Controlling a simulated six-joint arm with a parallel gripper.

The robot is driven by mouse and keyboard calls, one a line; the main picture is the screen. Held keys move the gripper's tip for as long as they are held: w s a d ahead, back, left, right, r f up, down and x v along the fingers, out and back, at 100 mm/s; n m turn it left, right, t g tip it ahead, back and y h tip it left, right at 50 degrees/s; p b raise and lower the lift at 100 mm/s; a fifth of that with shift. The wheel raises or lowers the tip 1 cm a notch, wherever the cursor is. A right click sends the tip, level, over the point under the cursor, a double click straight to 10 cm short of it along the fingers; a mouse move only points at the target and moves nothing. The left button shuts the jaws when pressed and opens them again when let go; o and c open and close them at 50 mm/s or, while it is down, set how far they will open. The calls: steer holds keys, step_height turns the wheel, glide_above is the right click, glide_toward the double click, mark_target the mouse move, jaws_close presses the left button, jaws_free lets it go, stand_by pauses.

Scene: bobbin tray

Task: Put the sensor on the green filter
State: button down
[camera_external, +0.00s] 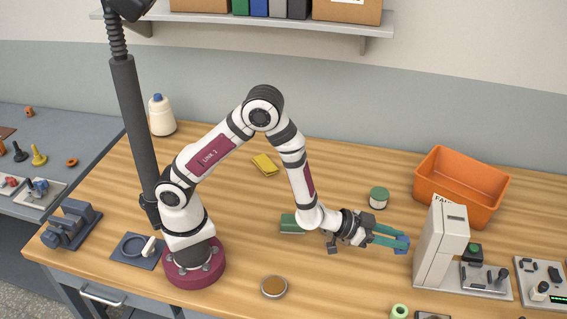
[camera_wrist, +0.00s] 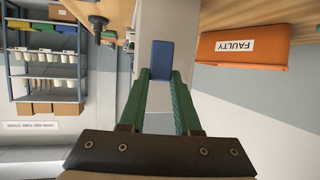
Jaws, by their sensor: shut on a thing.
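My gripper (camera_external: 397,239) reaches out to the right, above the table and close to the white machine. Its teal fingers are shut on a small blue block (camera_external: 402,245), which looks like the sensor. In the wrist view the blue block (camera_wrist: 161,58) sits between the fingertips (camera_wrist: 161,76). Several green things are on the table, and I cannot tell surely which is the filter. A green cylinder with a pale top (camera_external: 379,198) stands behind my gripper. A flat green block (camera_external: 291,223) lies left of my wrist. A pale green ring-like piece (camera_external: 399,311) is at the front edge.
The white machine (camera_external: 436,245) stands just right of my gripper. An orange bin (camera_external: 455,190) is behind it; its label reads FAULTY in the wrist view (camera_wrist: 243,50). A round brown-topped dish (camera_external: 274,287) and a yellow block (camera_external: 265,164) lie on the table.

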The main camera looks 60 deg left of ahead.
steer(key=w+a+r+n+t+y, duration=0.2)
steer(key=w+a+r+n+y, duration=0.15)
steer(key=a, duration=0.25)
steer(key=n+y, duration=0.3)
steer(key=y, duration=0.1)
glide_above(375, 195)
steer(key=shift+h, duration=0.25)
steer(key=f, duration=0.5)
steer(key=shift+s+d+f, duration=0.1)
steer(key=shift+s, duration=0.1)
step_height(375, 195, down, 3)
steer(key=shift+w+f, duration=0.1)
steer(key=shift+f, duration=0.4)
steer(key=shift+f, duration=0.15)
steer(key=c, duration=0.6)
jaws_free()
